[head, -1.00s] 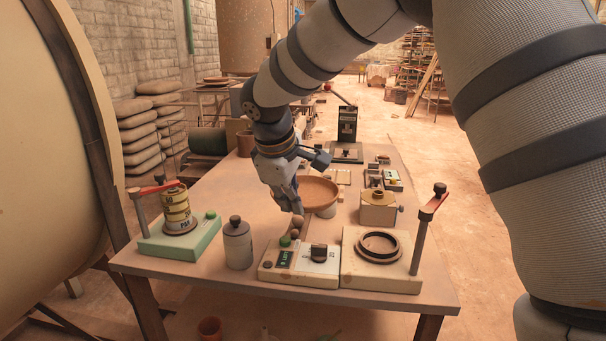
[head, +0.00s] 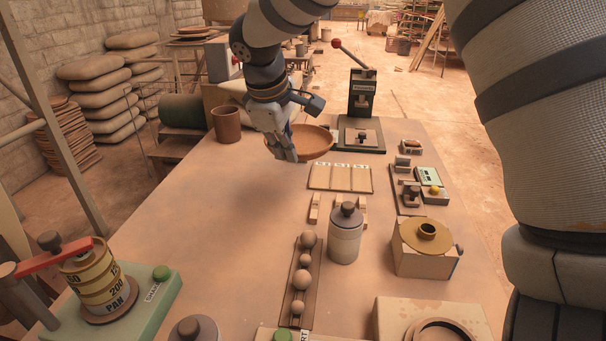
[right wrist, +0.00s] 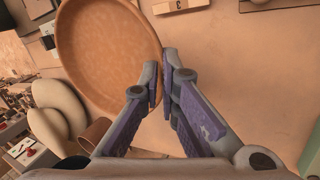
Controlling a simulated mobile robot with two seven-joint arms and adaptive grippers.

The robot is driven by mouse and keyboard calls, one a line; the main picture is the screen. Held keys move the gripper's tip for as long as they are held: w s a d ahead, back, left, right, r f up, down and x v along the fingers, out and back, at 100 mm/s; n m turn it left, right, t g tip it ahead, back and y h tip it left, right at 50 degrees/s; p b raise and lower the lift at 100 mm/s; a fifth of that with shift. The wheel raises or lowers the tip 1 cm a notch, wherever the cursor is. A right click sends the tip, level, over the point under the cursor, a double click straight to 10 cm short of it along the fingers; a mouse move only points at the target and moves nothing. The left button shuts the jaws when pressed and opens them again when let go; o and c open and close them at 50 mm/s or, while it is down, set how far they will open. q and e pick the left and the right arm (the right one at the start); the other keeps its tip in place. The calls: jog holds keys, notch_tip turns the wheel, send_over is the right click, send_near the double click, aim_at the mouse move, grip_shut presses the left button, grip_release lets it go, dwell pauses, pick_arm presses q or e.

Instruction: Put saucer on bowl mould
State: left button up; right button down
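The saucer (head: 312,142) is a round, shallow, orange-brown clay dish. My right gripper (head: 290,152) is shut on its left rim and holds it tilted, apparently above the table. In the right wrist view the saucer (right wrist: 108,50) fills the upper left, its rim pinched between the fingertips (right wrist: 162,82). My left gripper is out of view.
A lidded grey jar (head: 345,235) and a rack of clay balls (head: 301,280) stand mid-table. A hand press (head: 362,115) is behind. A labelled panel (head: 341,177) lies near the saucer. The left middle of the table (head: 215,210) is clear.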

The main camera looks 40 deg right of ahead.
jog(key=s+a+f, duration=0.1)
jog(key=a+f, duration=0.2)
jog(key=a, duration=0.6)
send_over(240, 245)
jog(key=f, duration=0.6)
jog(key=shift+s+a, duration=0.3)
jog(key=f, duration=0.3)
jog(key=shift+a+f, duration=0.1)
jog(key=shift+a, duration=0.25)
jog(key=shift+f, duration=0.25)
jog(key=shift+f, duration=0.15)
jog(key=c, duration=1.8)
grip_release()
